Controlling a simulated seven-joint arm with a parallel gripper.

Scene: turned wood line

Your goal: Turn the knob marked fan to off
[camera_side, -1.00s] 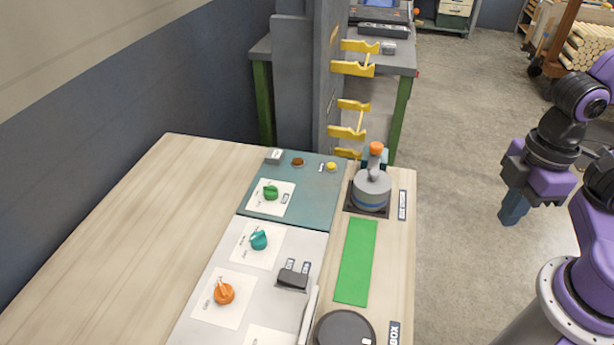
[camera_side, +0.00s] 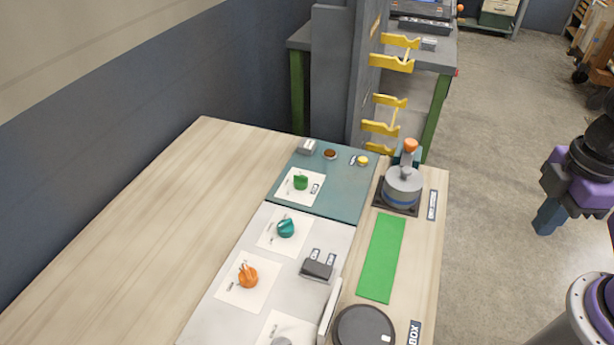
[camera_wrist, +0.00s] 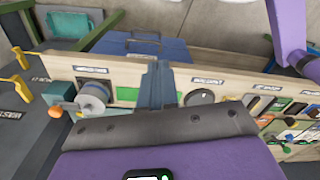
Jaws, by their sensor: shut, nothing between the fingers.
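Several knobs stand on the panels in the side view: a green knob (camera_side: 300,182) on the teal panel, a teal knob (camera_side: 287,228) and an orange knob (camera_side: 247,275) on the pale panel, and a grey knob (camera_side: 281,341) cut off at the bottom edge. Each is on a white card. The print is too small to read, so I cannot tell which is marked fan or where it points. My gripper (camera_side: 546,219) is shut and empty, well to the right of the bench and apart from every knob. Its fingers also show in the wrist view (camera_wrist: 157,82).
A black rocker switch (camera_side: 318,265) is right of the knobs. A grey cylinder with an orange-topped lever (camera_side: 403,187), a green strip (camera_side: 382,258) and a dark round disc (camera_side: 364,326) line the bench's right side. Yellow hooks (camera_side: 381,128) stick out from a grey post behind.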

